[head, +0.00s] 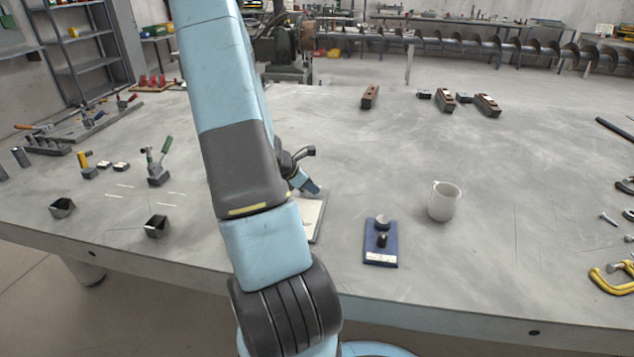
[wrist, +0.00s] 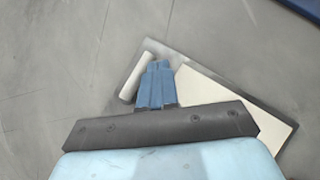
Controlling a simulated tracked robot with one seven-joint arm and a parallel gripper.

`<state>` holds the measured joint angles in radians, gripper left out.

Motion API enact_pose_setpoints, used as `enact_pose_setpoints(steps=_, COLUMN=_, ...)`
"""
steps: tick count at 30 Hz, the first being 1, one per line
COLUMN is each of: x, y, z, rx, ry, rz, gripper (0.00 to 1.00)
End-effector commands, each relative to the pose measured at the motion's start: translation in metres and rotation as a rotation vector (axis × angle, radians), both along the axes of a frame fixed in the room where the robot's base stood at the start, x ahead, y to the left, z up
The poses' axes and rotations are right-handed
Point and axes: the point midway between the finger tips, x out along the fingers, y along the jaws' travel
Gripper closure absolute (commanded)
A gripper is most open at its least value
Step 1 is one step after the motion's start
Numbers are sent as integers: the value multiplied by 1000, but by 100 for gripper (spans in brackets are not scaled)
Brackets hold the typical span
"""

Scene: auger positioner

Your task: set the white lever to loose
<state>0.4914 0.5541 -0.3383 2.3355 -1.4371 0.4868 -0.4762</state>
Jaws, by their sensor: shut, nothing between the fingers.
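A pale bar, which looks like the white lever (wrist: 136,76), shows in the wrist view at the upper left of a grey-edged plate (wrist: 152,46) with a cream face (wrist: 215,98). My gripper (wrist: 158,64) is shut and empty, its blue fingers over the plate just right of the bar. Whether they touch it I cannot tell. In the head view my gripper (head: 313,188) is low over the plate (head: 317,225), mostly behind my arm. The lever is hidden there, and no loose marking is readable in either view.
A blue block with knobs (head: 381,243) and a white mug (head: 444,201) stand right of the plate. A green-handled clamp (head: 158,165) and small dark bins (head: 157,226) are at the left. Wooden blocks (head: 445,100) lie farther back. The table middle is mostly clear.

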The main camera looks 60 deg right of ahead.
Motion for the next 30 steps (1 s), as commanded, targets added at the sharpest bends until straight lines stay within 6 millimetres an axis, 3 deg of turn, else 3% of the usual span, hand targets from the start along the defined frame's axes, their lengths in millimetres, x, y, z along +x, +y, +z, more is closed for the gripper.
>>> enact_pose_setpoints(steps=16, x=-1, y=4, z=6, rx=0, ry=-2, rz=0, gripper=100)
enact_pose_setpoints(steps=30, x=-9, y=42, z=54, rx=-1, ry=-3, rz=1, gripper=100)
